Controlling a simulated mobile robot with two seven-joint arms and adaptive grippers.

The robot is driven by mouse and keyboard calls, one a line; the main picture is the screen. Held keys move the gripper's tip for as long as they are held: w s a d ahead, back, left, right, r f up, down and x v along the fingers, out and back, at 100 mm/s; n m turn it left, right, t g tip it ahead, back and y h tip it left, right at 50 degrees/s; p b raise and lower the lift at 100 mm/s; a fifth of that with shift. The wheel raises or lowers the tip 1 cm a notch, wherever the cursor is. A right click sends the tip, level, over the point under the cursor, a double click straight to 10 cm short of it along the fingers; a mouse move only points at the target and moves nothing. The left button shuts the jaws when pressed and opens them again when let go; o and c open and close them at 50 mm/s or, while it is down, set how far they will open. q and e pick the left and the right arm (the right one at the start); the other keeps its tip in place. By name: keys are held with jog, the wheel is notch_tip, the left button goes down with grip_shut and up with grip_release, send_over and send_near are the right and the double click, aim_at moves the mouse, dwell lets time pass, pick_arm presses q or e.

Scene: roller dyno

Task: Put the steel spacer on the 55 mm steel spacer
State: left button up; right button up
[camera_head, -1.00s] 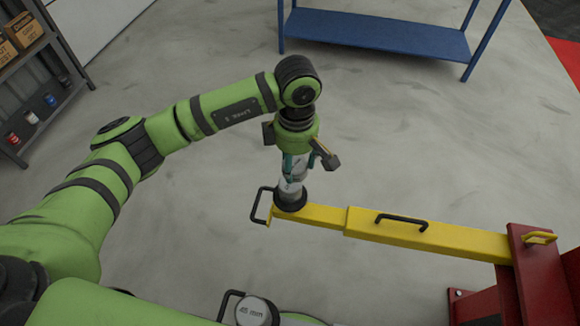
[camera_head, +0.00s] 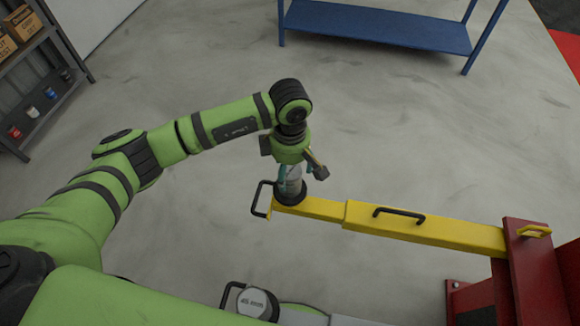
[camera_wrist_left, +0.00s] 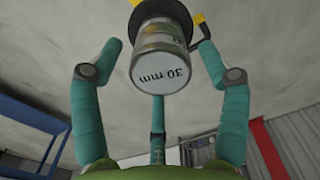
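A light steel spacer (camera_head: 291,181) stands on the round black pad at the free end of the yellow beam. In the left wrist view its end face reads "30 mm" (camera_wrist_left: 163,75). My left gripper (camera_head: 295,172) is above it, pointing down, with its teal fingers around the spacer. In the left wrist view the fingers (camera_wrist_left: 158,60) are spread, with gaps to the spacer's sides. A second round spacer (camera_head: 255,303) is at the bottom edge of the head view; its printed label is hard to read.
The yellow beam (camera_head: 430,229) runs right to a red post (camera_head: 535,275) and carries black handles. Another black handle (camera_head: 230,294) is beside the lower spacer. A blue table (camera_head: 380,25) is at the back; a shelf (camera_head: 50,85) is at left. Open floor lies between.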

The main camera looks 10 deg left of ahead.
aim_at(290, 171)
pick_arm(q)
jog(key=shift+r, duration=0.45)
notch_tip(290, 171, up, 12)
jog(key=b, duration=0.2)
jog(key=shift+f, duration=0.25)
